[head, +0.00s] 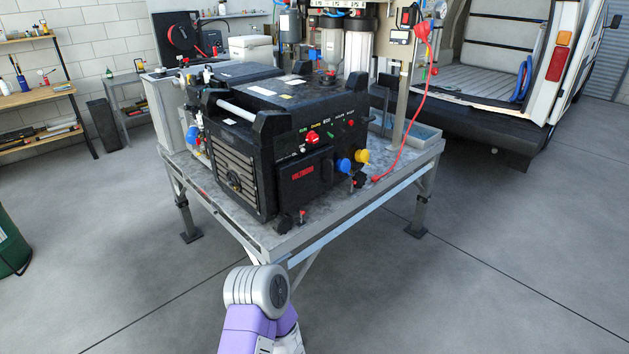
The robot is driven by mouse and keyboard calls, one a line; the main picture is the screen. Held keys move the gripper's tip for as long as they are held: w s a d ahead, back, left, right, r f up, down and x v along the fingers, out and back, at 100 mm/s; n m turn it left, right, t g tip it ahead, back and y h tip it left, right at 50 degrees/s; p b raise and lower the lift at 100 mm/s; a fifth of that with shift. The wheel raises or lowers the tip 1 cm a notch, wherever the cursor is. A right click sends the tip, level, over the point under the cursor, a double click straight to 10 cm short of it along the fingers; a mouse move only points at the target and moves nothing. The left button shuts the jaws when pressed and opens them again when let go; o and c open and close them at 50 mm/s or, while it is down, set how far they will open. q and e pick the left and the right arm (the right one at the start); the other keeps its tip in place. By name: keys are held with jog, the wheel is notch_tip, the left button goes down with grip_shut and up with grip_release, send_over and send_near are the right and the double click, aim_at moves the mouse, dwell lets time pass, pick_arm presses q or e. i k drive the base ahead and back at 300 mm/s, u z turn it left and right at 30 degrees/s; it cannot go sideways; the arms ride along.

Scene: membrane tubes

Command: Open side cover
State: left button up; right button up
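A black box-shaped machine (262,130) stands on a grey metal table. Its left face has a slatted grille (232,178). Its right-hand face carries a raised black panel with a red label (306,176), which looks flush and closed. I cannot tell for sure which part is the side cover. A blue knob (343,164) and a yellow knob (362,156) sit to the right of that panel, and a red knob (312,137) sits above it. Neither gripper shows; only a purple and grey link of my own arm is visible at the bottom, apart from the table.
The table (335,222) has a front corner facing me and legs at its sides. A red hose (405,130) hangs down onto its right side. Filter housings (358,50) stand behind the machine. A white van (500,70) is at the back right. The floor in front is clear.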

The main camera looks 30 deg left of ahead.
aim_at(300, 180)
jog(key=u, duration=0.45)
jog(key=i, duration=1.9)
jog(key=z, duration=0.35)
